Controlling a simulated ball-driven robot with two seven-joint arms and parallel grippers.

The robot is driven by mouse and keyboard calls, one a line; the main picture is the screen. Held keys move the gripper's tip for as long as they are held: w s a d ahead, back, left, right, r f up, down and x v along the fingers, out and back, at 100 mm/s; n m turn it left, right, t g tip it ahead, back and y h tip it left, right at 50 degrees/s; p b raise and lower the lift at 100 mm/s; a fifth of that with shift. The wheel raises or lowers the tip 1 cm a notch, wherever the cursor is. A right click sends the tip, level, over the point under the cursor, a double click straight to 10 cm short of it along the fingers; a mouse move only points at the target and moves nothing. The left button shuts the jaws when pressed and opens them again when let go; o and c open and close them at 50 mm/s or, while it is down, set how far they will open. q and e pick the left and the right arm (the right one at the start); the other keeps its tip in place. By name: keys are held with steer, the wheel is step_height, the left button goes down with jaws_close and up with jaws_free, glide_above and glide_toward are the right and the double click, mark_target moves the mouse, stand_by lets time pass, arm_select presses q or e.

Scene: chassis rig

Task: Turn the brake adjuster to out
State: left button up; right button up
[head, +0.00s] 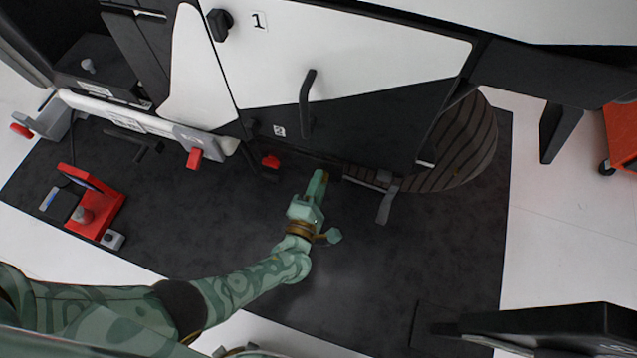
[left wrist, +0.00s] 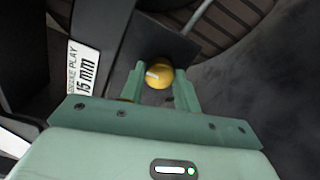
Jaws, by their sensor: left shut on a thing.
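The brake adjuster is a round yellow knob (left wrist: 159,76) with a small white mark on its face, seen in the left wrist view in front of a dark plate. My left gripper (left wrist: 160,92) has its two green fingers on either side of the knob and is shut on it. In the head view my left gripper (head: 319,178) reaches under the lower edge of the white and black body panel, and the knob is hidden there.
A striped dark wheel (head: 467,140) stands right of the gripper, with a grey pedal-like lever (head: 386,206) near it. A red handle (head: 270,161) is just left. A red stand (head: 95,205) sits on the dark mat (head: 400,270). The mat's middle is clear.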

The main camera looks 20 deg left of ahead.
arm_select(q)
steer(key=shift+s+f, duration=0.15)
stand_by(0.3)
steer(key=o, duration=1)
steer(key=shift+c, duration=0.2)
steer(key=s+p, duration=0.3)
steer(key=s, duration=1.3)
arm_select(e)
steer(key=s+d+f+n+g+h, duration=0.1)
steer(key=s+d+f+g, duration=0.1)
steer(key=s+d, duration=0.1)
steer(key=shift+s+d+h, duration=0.3)
steer(key=shift+s+d, duration=0.1)
steer(key=shift+s, duration=0.25)
arm_select(q)
steer(key=shift+s, duration=0.1)
arm_select(e)
steer(key=shift+w, duration=0.1)
